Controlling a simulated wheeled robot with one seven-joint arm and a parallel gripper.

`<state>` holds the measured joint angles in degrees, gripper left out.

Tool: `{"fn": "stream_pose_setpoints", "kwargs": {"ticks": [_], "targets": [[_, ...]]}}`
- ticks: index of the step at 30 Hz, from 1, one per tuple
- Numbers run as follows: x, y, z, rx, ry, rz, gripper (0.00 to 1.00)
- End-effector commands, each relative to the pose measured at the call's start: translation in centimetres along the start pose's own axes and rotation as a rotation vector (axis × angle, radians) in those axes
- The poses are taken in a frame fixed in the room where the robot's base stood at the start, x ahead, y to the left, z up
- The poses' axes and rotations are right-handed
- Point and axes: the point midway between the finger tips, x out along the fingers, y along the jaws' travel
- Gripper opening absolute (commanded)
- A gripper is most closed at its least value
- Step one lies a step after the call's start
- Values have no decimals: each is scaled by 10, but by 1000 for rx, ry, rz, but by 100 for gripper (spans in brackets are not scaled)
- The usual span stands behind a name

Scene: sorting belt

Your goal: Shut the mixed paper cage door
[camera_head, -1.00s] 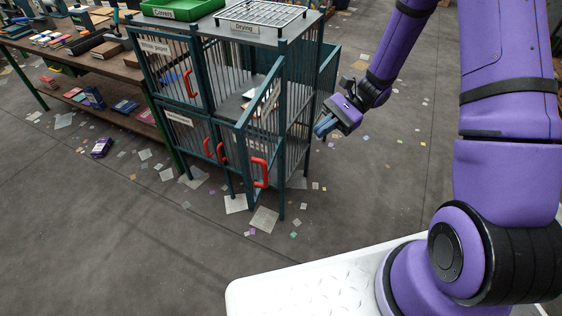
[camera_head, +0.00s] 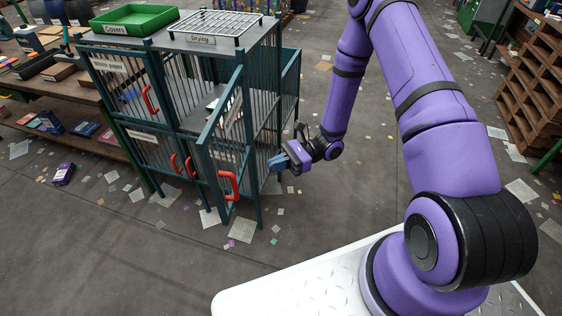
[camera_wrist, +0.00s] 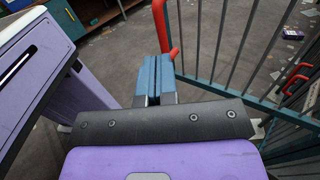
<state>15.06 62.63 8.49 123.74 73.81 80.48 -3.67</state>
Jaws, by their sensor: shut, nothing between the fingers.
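A teal barred cage (camera_head: 185,45) stands left of centre in the head view. One barred door (camera_head: 222,150) with a red handle (camera_head: 228,185) stands swung out from its front, toward me. Its label is seen too steeply to read, so I cannot confirm which door is the mixed paper one. My gripper (camera_head: 277,163) is shut and empty, just right of this door. In the wrist view the blue fingertips (camera_wrist: 154,72) are together beside a red handle (camera_wrist: 161,22) and dark bars. I cannot tell whether they touch.
Other red handles (camera_head: 150,100) are on the cage front. A green tray (camera_head: 133,19) and a wire drying rack (camera_head: 215,24) sit on top. A shelf table (camera_head: 75,85) stands left. Papers litter the floor; the floor in front is otherwise open. Brown racks (camera_head: 530,70) stand right.

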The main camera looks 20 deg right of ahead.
Motion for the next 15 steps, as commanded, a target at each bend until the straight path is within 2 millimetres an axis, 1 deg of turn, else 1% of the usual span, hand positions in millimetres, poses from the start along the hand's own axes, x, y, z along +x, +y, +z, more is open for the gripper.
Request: {"fn": "stream_pose_setpoints", "kwargs": {"ticks": [1, 9, 15], "targets": [[11, 1, 0, 0, -1, 3, 0], [60, 1, 0, 0, 0, 4, 0], [84, 0, 0, 0, 1, 2, 0]]}}
